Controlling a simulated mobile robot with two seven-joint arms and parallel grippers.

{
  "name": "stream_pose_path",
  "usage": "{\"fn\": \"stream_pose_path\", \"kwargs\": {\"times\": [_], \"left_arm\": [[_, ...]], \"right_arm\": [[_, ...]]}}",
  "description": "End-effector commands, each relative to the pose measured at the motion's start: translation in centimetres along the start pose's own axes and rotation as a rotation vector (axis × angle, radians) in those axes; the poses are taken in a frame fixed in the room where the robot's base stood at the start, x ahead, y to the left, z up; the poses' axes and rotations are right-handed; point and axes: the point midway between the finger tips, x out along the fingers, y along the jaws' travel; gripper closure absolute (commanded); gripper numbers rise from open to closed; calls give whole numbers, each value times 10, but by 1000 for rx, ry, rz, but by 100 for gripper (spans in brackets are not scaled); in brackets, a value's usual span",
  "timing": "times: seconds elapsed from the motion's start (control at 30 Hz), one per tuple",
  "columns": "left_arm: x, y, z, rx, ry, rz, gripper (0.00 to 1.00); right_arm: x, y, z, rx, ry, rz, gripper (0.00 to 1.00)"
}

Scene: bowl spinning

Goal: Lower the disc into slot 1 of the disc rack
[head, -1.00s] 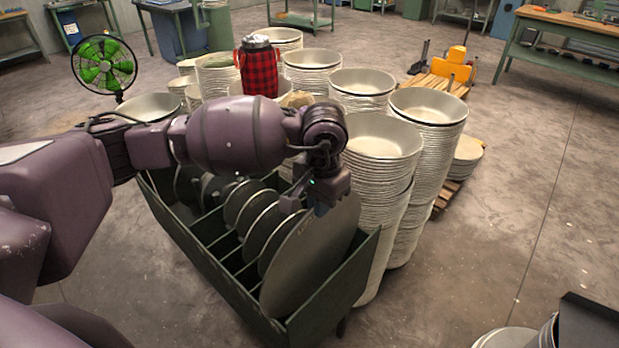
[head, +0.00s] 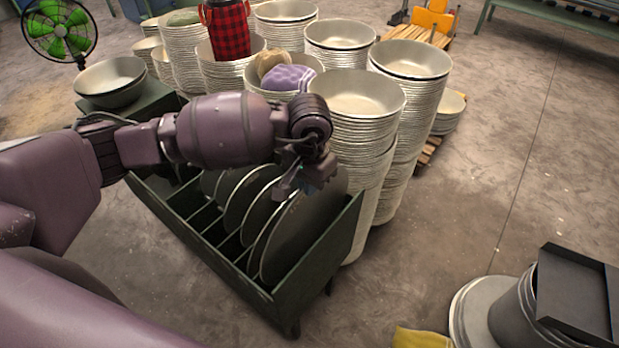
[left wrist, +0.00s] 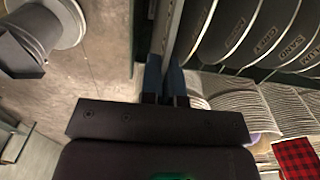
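The disc (head: 300,235) is a large grey plate standing on edge at the near right end of the green disc rack (head: 210,255). Its lower part is behind the rack's front wall, so I cannot tell whether it touches the bottom. My left gripper (head: 303,185) is at its top edge; the left wrist view shows the two blue fingers (left wrist: 165,82) closed on its thin rim. Several other discs (head: 240,200) stand in the rack beside it; some carry lettering in the left wrist view (left wrist: 265,40). No slot number is readable. My right gripper is not in view.
Tall stacks of pale bowls (head: 360,120) stand close behind the rack. A dark tray (head: 578,295) lies over a bucket at the lower right. The floor right of the rack is clear.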

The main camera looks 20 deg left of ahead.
Motion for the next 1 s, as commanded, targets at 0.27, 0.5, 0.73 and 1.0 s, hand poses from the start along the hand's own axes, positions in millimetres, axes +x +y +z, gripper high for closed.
{"fn": "stream_pose_path", "kwargs": {"times": [0.27,0.5,0.73,1.0], "left_arm": [[18,1,0,-1,0,2,100],[34,0,-1,0,0,0,100],[49,0,-1,0,0,1,100],[62,0,-1,0,1,0,100]], "right_arm": [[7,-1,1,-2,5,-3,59],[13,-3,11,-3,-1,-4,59],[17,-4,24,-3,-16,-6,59],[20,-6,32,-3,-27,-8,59]]}}
